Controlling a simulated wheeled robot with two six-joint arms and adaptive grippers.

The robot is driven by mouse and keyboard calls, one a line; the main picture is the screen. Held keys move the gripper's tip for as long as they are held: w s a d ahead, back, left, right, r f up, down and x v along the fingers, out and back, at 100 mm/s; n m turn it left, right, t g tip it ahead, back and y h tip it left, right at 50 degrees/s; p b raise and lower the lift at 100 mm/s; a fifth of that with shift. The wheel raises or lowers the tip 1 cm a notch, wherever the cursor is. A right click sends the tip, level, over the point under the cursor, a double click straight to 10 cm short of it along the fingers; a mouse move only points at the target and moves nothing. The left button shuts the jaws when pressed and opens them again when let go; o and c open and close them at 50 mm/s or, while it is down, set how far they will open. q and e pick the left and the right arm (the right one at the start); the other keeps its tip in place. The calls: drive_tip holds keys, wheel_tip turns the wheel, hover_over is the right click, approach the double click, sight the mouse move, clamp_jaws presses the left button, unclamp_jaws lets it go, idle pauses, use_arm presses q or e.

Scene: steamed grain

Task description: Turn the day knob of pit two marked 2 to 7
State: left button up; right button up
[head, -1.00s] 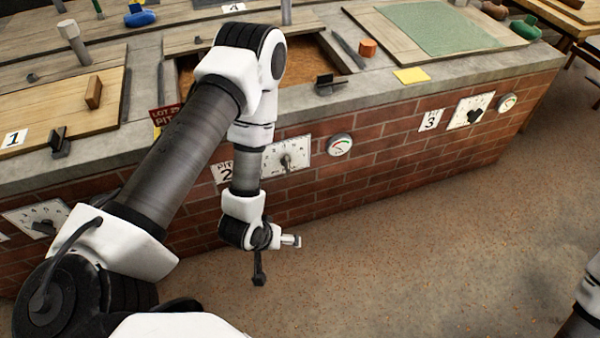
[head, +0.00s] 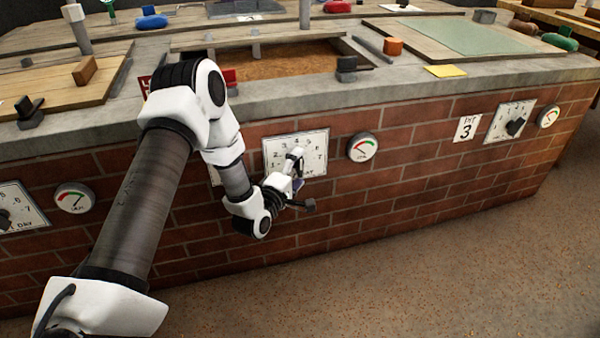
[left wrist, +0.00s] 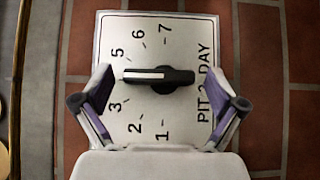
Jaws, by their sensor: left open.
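The white dial plate of pit two (head: 318,142) is on the brick wall in the head view. In the left wrist view the plate (left wrist: 185,128) fills the middle and reads "PIT 2 DAY". Its black day knob (left wrist: 176,78) has a white line pointing left, between 3 and 5; the 4 is not visible. My left gripper (head: 298,176) is in front of the plate and hides the knob in the head view. In the left wrist view the left gripper (left wrist: 160,73) is open, one finger on each side of the knob, with gaps between. My right gripper is not in view.
A round gauge (head: 362,147) is just right of the plate. The pit three dial (head: 509,121) is farther right, and another dial (head: 20,208) is at the left. The stone counter edge (head: 400,93) overhangs above; the floor in front is clear.

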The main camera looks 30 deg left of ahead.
use_arm(q)
drive_tip(key=shift+w, duration=0.45)
drive_tip(key=c, duration=1.1)
drive_tip(key=shift+c, duration=0.2)
drive_tip(key=shift+r, duration=0.1)
